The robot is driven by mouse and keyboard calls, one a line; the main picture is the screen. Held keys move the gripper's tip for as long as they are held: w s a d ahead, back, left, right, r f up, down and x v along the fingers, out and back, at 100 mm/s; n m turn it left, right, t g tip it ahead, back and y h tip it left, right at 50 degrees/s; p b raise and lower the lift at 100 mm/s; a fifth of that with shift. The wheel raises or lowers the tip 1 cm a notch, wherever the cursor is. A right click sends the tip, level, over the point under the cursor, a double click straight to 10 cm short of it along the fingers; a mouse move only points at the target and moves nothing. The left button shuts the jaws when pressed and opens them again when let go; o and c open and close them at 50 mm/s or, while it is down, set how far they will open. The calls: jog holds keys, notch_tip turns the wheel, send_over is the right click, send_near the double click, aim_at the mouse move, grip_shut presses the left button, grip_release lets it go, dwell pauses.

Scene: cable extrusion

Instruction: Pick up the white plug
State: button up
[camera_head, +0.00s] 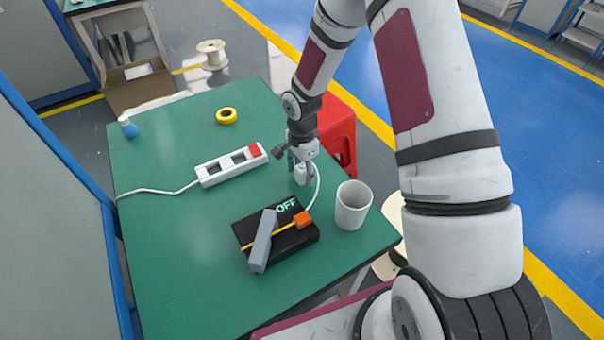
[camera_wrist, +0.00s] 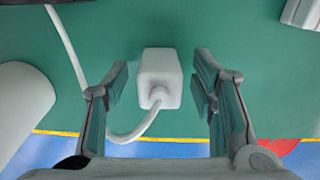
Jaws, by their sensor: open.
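The white plug (camera_wrist: 160,76) is a small white block with a cable out of its near end. It lies on the green table between the two open fingers of my gripper (camera_wrist: 160,88) in the wrist view, with a gap on each side. In the head view the plug (camera_head: 301,175) is partly hidden by my gripper (camera_head: 302,168), which points down over it. Its white cable (camera_head: 316,195) curves to the black box marked OFF (camera_head: 270,234). The gripper holds nothing.
A white cup (camera_head: 352,206) stands right of the black box. A grey bar (camera_head: 262,241) lies across that box. A white power strip (camera_head: 231,165) with a red switch lies left of the plug. Yellow tape (camera_head: 226,116) lies farther back. The green table (camera_head: 170,260) is clear at the front left.

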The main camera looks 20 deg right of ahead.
grip_shut()
jog(key=shift+r, duration=0.15)
